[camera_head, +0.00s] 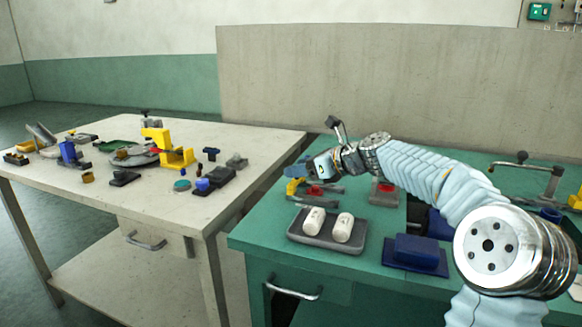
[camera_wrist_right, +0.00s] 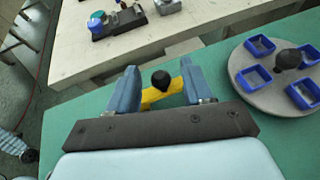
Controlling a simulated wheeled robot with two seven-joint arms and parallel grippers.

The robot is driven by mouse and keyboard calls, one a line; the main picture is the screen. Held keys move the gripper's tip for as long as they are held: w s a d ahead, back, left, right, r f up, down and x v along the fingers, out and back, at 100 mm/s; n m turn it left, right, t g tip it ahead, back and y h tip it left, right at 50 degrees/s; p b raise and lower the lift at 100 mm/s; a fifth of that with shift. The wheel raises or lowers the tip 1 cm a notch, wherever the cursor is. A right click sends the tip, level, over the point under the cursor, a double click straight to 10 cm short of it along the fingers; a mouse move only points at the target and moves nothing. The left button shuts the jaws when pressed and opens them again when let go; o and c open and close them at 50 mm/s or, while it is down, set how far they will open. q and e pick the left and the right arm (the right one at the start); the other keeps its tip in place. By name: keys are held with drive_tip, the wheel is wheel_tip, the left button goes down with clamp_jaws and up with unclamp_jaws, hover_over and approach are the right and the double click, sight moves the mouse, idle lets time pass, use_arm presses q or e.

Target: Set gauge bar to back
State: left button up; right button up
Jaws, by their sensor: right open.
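A yellow bar (camera_wrist_right: 174,87) with a round black knob (camera_wrist_right: 160,80) shows in the right wrist view; I take it to be the gauge bar. It lies between the fingers of my right gripper (camera_wrist_right: 160,67), which is open. I cannot tell whether a finger touches it. In the head view a yellow part (camera_head: 292,187) shows just below my right gripper (camera_head: 297,171), near the left edge of the green bench. The knob is not clear there, and the gripper hides part of the bar. My left gripper is not in view.
A grey disc (camera_wrist_right: 243,88) with several blue trays lies right of the gripper. On the green bench (camera_head: 262,236) are a grey tray (camera_head: 325,239) with two white cylinders, a dark blue block (camera_head: 416,247) and a red-topped box (camera_head: 384,194). A cluttered pale table (camera_head: 262,147) stands left.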

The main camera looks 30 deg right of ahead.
drive_tip(key=shift+x, duration=1.65)
drive_tip(key=shift+c, duration=0.3)
clamp_jaws()
